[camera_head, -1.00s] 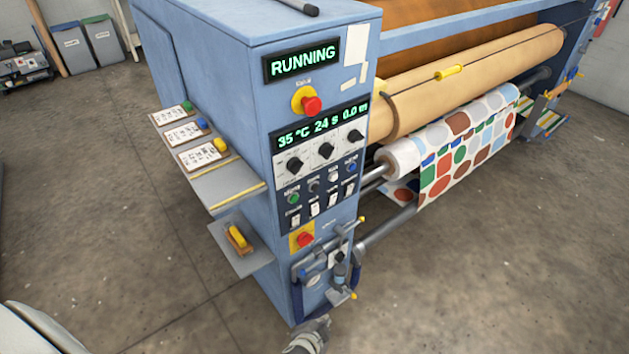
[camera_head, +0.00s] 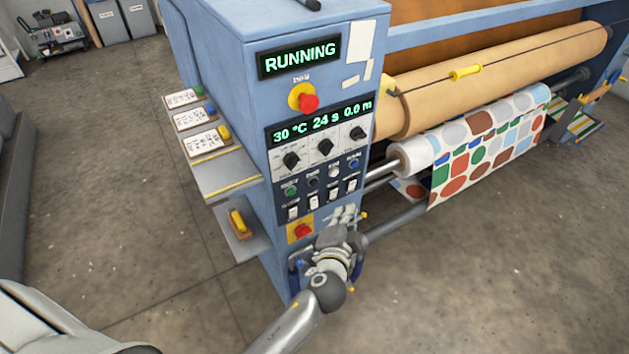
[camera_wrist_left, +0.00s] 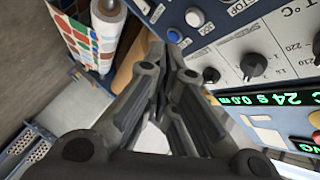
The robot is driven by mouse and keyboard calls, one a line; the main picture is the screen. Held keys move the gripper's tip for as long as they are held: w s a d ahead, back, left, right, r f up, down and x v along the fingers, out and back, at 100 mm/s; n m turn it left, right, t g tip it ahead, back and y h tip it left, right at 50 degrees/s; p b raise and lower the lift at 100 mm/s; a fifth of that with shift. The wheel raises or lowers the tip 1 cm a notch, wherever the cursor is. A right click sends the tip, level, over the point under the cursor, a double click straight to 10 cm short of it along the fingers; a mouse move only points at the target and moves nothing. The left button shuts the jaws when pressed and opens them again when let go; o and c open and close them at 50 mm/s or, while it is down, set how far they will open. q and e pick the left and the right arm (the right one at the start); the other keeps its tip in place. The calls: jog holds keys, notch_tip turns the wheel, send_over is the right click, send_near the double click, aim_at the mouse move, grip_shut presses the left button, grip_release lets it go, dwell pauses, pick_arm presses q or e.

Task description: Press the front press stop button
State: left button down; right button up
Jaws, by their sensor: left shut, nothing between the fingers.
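The press control column (camera_head: 330,90) fills the middle of the head view. A red mushroom button (camera_head: 308,103) on a yellow base sits under the RUNNING display. A lower red button (camera_head: 302,230) on a yellow plate sits low on the same face. I cannot read which one is the front press stop. My left gripper (camera_head: 345,214) is shut and empty, in front of the column's lower part, right of the lower red button. In the left wrist view, the gripper's closed fingers (camera_wrist_left: 165,52) point near a blue button (camera_wrist_left: 175,35); contact is not clear. My right gripper is not in view.
Small green, black, white and blue buttons (camera_head: 354,163) sit above several switches (camera_head: 314,202). Shelves with label cards (camera_head: 208,142) stick out on the left. Rollers with patterned fabric (camera_head: 480,150) extend right. The floor in front is clear.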

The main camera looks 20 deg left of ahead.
aim_at(314, 182)
pick_arm(q)
jog(key=w+a+p, duration=0.1)
jog(key=w+a, duration=0.4)
jog(key=a, duration=0.2)
jog(key=shift+w+p, duration=0.2)
jog(key=shift+p, duration=0.1)
jog(key=shift+a, duration=0.1)
dwell(1.6)
jog(key=shift+w+a, duration=0.5)
dwell(0.9)
jog(key=shift+s, duration=0.1)
jog(key=shift+s+d, duration=0.45)
jog(key=shift+d, duration=0.15)
jog(key=shift+f, duration=0.1)
